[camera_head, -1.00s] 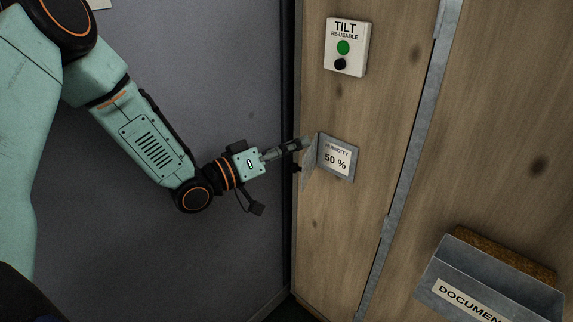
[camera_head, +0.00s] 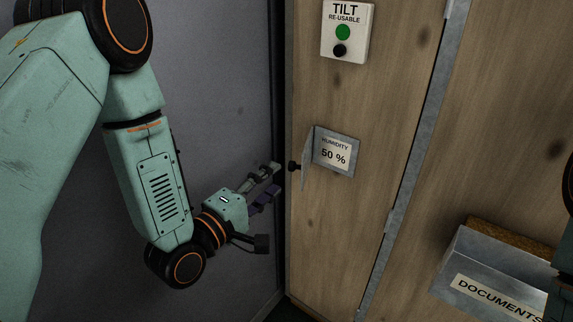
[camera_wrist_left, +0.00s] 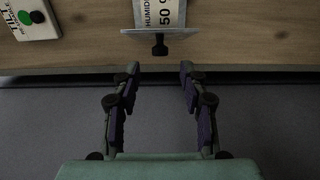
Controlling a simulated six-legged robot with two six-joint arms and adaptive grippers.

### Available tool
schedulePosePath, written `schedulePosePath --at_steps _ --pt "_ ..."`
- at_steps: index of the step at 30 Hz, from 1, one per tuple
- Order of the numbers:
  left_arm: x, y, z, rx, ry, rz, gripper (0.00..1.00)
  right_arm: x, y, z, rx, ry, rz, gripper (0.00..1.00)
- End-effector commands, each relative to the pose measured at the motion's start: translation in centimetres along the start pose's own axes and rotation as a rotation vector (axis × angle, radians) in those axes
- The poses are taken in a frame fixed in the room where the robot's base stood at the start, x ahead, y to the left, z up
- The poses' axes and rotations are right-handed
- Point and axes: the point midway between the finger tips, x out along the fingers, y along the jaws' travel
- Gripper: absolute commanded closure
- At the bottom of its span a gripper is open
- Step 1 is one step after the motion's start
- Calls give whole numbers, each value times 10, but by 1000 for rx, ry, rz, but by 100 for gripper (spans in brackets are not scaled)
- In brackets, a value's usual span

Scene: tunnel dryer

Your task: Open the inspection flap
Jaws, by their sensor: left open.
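The inspection flap (camera_head: 307,158) stands swung out from the wooden panel, hinged at the left side of the humidity window. A small dark knob (camera_head: 293,166) sticks out from its outer face. Behind it the card (camera_head: 335,152) reading "HUMIDITY 50 %" is exposed. My left gripper (camera_head: 272,180) is open and empty, to the left of the flap and apart from it. In the left wrist view the flap (camera_wrist_left: 185,31) shows nearly edge-on, with its knob (camera_wrist_left: 159,48) ahead of the two spread fingers (camera_wrist_left: 158,82). My right gripper is not seen.
A white tilt indicator box (camera_head: 345,30) with a green and a black dot is mounted above the window. A grey documents box (camera_head: 470,268) is fixed at the lower right. A metal strip (camera_head: 408,160) runs down the wood. A grey wall (camera_head: 235,80) lies behind my left arm.

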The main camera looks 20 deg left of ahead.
Motion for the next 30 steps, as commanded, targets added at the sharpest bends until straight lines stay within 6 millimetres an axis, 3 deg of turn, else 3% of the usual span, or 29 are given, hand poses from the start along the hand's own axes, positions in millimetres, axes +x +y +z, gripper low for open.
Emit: schedulePosePath --at_steps 9,15,26,30 --pt "47 1 4 8 -5 6 57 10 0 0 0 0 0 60" --pt "67 1 2 5 -4 3 57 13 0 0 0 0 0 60" --pt "72 1 -1 3 -2 2 57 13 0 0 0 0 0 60" --pt "72 1 -1 3 -2 2 69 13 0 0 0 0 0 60"
